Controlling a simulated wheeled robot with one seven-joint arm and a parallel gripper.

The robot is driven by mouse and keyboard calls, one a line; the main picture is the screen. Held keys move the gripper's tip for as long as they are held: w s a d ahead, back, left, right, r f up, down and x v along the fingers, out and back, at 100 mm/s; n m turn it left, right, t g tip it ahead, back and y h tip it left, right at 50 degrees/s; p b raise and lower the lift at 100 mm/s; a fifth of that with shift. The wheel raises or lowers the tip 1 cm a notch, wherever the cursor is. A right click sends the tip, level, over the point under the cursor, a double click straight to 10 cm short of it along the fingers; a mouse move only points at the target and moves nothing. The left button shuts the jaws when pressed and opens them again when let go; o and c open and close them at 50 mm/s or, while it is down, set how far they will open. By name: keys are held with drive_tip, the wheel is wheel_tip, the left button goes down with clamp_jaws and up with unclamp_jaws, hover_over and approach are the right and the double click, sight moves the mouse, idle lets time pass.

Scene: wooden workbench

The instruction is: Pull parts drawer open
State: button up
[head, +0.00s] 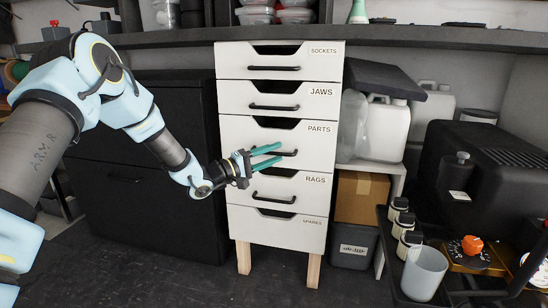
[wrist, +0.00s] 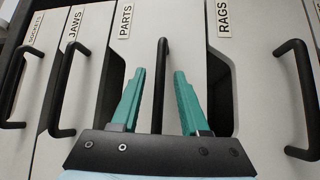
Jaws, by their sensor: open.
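The parts drawer (head: 315,148) is the white front labelled PARTS in the middle of a white drawer unit. It looks shut, flush with its neighbours. Its black bar handle (head: 288,153) is partly hidden by my fingers in the head view. My gripper (head: 279,155) has green fingers and is open in front of this drawer. In the wrist view the parts drawer front (wrist: 143,48) carries its label at the top. The handle (wrist: 162,75) stands between the two open fingers of my gripper (wrist: 157,80), with a gap on both sides.
The jaws drawer (head: 237,97) is above and the rags drawer (head: 244,186) below, each with its own handle. A black cabinet (head: 110,180) stands left. Floor before the drawers looks clear.

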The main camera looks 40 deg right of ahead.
drive_tip(key=shift+d, duration=0.2)
clamp_jaws()
idle(0.3)
idle(1.1)
